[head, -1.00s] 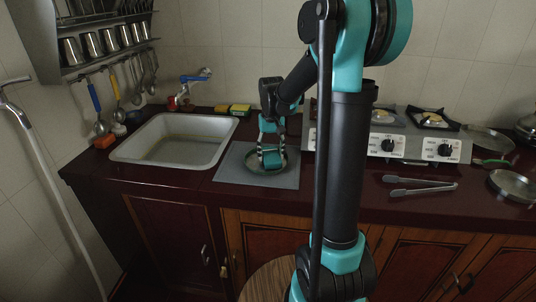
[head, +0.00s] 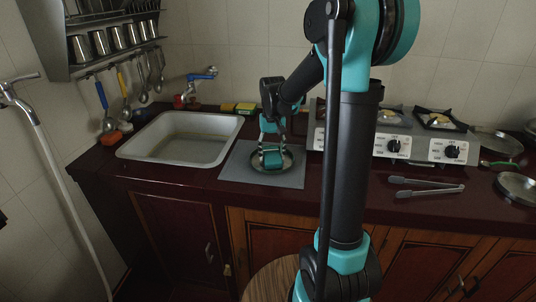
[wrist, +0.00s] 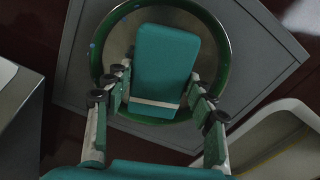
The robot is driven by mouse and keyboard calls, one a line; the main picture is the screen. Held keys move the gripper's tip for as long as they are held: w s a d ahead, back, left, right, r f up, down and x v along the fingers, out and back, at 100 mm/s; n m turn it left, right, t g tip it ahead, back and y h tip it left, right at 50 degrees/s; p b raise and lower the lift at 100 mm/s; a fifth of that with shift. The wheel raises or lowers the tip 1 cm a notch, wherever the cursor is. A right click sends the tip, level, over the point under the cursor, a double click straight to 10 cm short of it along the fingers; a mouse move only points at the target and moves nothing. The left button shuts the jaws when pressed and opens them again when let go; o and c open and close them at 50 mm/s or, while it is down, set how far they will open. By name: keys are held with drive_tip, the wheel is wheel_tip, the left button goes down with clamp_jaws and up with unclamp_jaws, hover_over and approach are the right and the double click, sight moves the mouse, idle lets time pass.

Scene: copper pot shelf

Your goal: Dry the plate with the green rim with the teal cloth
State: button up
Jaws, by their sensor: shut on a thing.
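My gripper (head: 272,150) is shut on the teal cloth (head: 273,159), a folded block that also shows between the fingers in the wrist view (wrist: 164,62). The plate with the green rim (wrist: 223,80) is under the cloth, and the cloth hides much of its middle. In the head view the plate (head: 287,163) lies on the grey mat (head: 233,170) beside the sink. I cannot tell whether the cloth touches the plate.
The sink (head: 150,152) is left of the mat. A stove (head: 400,145) stands to the right, with metal tongs (head: 425,191) in front of it. Pans (head: 517,187) lie at the far right. Sponges (head: 244,108) sit by the back wall.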

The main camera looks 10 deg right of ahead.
drive_tip(key=shift+w+d, duration=0.1)
drive_tip(key=shift+d, duration=0.8)
drive_tip(key=shift+s+a+f, duration=0.1)
drive_tip(key=shift+s+a, duration=0.05)
drive_tip(key=shift+a, duration=0.85)
drive_tip(key=shift+s+a, duration=0.1)
drive_tip(key=shift+a, duration=0.9)
idle(2.3)
drive_tip(key=shift+r, duration=3)
drive_tip(key=shift+r, duration=1.5)
